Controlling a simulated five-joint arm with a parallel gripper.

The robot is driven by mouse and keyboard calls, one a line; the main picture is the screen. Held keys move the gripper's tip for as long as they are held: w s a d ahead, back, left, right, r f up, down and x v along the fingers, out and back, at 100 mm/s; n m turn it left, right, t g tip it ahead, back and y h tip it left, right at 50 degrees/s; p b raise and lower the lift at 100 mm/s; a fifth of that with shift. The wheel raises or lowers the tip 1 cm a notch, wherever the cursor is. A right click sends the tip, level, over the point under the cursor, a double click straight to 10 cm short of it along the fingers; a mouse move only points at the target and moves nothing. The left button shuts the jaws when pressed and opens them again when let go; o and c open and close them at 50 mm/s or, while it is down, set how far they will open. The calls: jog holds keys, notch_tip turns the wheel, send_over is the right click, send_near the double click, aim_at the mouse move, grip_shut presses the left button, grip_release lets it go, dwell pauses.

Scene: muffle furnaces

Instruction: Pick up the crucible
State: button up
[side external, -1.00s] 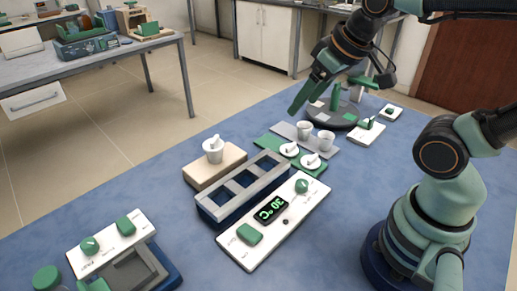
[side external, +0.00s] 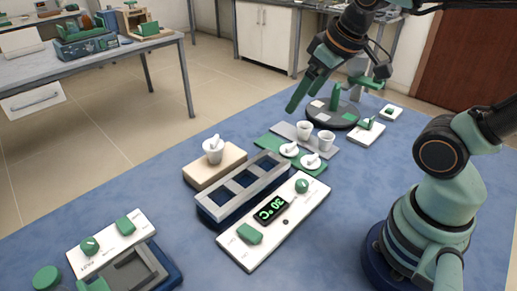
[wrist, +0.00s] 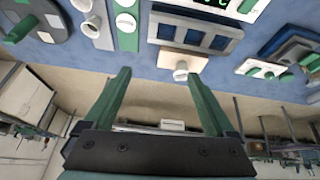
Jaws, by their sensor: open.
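Two white cup-shaped crucibles stand upright on a grey strip in the side view, one at the back (side external: 304,129) and one nearer the front (side external: 326,140). Two white lids (side external: 289,149) lie beside them on a green mat (side external: 264,141). In the wrist view the crucibles (wrist: 90,26) are at the upper left, outside the jaws. My gripper (side external: 304,92) is above the far side of the table, behind and above the crucibles, apart from them. In the wrist view my gripper (wrist: 157,74) has its green fingers wide apart with nothing between them.
A white mortar with a pestle (side external: 213,152) stands on a wooden block (side external: 228,161). A blue-grey rack with square openings (side external: 207,206) and a white control panel reading 30 °C (side external: 290,228) are in front. A dark round stand (side external: 345,122) is behind the crucibles.

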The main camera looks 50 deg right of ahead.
jog(key=w+d+n+g, duration=0.2)
jog(key=w+d+n, duration=0.1)
jog(key=w+d, duration=0.2)
jog(key=n+g, duration=0.3)
jog(key=n, duration=0.7)
send_over(304, 132)
jog(key=d, duration=0.2)
notch_tip(304, 132, down, 12)
jog(key=f, duration=0.8)
jog(key=w+f, duration=0.1)
jog(key=f, duration=0.2)
jog(key=shift+w+f, duration=0.1)
jog(key=shift+f, duration=0.3)
jog(key=c, duration=1.4)
jog(key=shift+r, duration=0.1)
